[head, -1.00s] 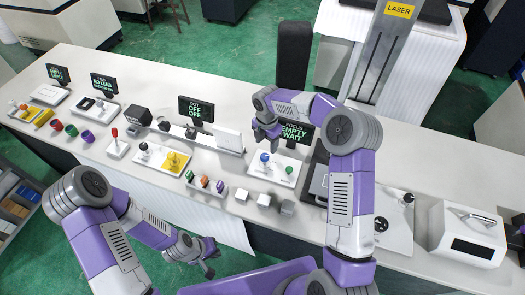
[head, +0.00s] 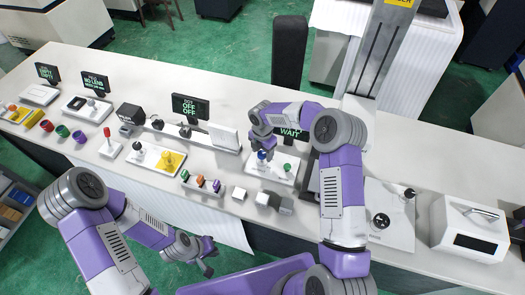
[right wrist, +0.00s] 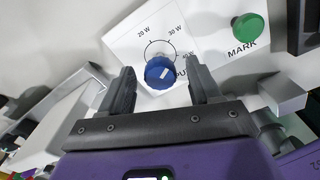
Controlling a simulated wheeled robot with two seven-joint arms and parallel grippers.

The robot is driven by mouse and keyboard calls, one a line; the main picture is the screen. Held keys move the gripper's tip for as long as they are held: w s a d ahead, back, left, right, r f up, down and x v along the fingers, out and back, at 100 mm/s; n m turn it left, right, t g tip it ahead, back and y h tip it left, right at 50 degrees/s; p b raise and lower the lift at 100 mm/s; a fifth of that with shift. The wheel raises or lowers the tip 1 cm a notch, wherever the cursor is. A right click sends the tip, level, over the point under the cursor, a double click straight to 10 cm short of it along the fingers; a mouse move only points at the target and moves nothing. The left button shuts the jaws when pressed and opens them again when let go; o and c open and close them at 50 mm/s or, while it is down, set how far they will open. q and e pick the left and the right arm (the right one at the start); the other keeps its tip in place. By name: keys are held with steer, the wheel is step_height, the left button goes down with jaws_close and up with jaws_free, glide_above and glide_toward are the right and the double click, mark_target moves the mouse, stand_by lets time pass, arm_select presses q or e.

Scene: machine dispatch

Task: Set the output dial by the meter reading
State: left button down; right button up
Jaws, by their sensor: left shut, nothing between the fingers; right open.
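The blue output dial (right wrist: 160,72) sits on a white panel (right wrist: 210,20) in the right wrist view, with a scale reading 20 W, 30 W and a third partly hidden mark. Its white pointer line is tilted up to the right. My right gripper (right wrist: 160,90) is open, with one finger on each side of the dial, apart from it. In the head view the dial (head: 262,155) shows just below my right gripper (head: 262,136). My left gripper (head: 208,262) is shut and empty, low in front of the bench. I cannot pick out a meter reading.
A green MARK button (right wrist: 248,28) is right of the dial. A display reading WAIT (head: 291,133) is partly hidden behind my right arm. Grey and white blocks (head: 268,198) and a holder with coloured pieces (head: 203,184) stand in front.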

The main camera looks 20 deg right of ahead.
steer(key=shift+c, duration=0.3)
steer(key=c, duration=1)
steer(key=shift+m, duration=0.3)
steer(key=m+b, duration=0.1)
steer(key=m, duration=0.1)
steer(key=shift+m, duration=0.3)
steer(key=m+b, duration=0.1)
steer(key=m, duration=0.1)
steer(key=shift+m, duration=0.3)
steer(key=m+b, duration=0.1)
steer(key=m, duration=0.5)
steer(key=shift+s, duration=0.15)
steer(key=shift+b, duration=0.3)
